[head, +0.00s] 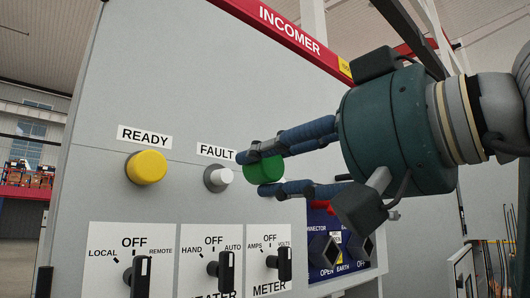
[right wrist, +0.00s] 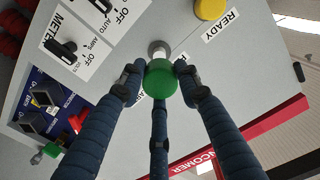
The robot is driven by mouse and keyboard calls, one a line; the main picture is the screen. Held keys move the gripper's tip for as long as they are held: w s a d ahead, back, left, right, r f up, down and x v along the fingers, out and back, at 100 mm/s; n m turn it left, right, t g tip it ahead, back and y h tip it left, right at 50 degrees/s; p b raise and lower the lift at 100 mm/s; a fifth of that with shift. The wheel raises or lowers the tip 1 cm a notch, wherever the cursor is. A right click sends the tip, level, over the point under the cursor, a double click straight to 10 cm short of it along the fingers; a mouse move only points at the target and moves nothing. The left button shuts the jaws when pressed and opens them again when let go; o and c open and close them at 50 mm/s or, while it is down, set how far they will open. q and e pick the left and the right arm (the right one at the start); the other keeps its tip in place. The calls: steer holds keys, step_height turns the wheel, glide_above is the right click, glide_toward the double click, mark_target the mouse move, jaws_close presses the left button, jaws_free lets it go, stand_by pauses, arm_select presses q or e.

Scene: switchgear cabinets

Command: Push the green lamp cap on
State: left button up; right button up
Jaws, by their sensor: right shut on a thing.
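The green lamp cap (head: 264,165) is between the fingers of my right gripper (head: 262,172), which is shut on it. It also shows in the right wrist view (right wrist: 161,78), held by the blue fingers. A bare lamp base with a white bulb (head: 218,177) sticks out of the cabinet under the FAULT label. In the head view the cap is to the right of this base; in the right wrist view the base (right wrist: 158,48) shows just beyond the cap. Whether the two touch cannot be told. My left gripper is not in view.
A yellow lamp (head: 147,168) under the READY label is left of the bare base. Black rotary switches (head: 222,268) stand out below. A blue panel (head: 335,240) with black knobs is at the lower right. The cabinet face (head: 200,80) above the labels is clear.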

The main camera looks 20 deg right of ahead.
mark_target(227, 176)
steer(key=shift+s+d, duration=0.15)
steer(key=shift+m, duration=0.3)
steer(key=shift+p+x, duration=0.85)
steer(key=shift+x, duration=2.1)
steer(key=shift+p, duration=0.35)
steer(key=shift+p+x, duration=0.5)
steer(key=shift+x, duration=1.45)
steer(key=o, duration=0.9)
steer(key=shift+o, duration=0.2)
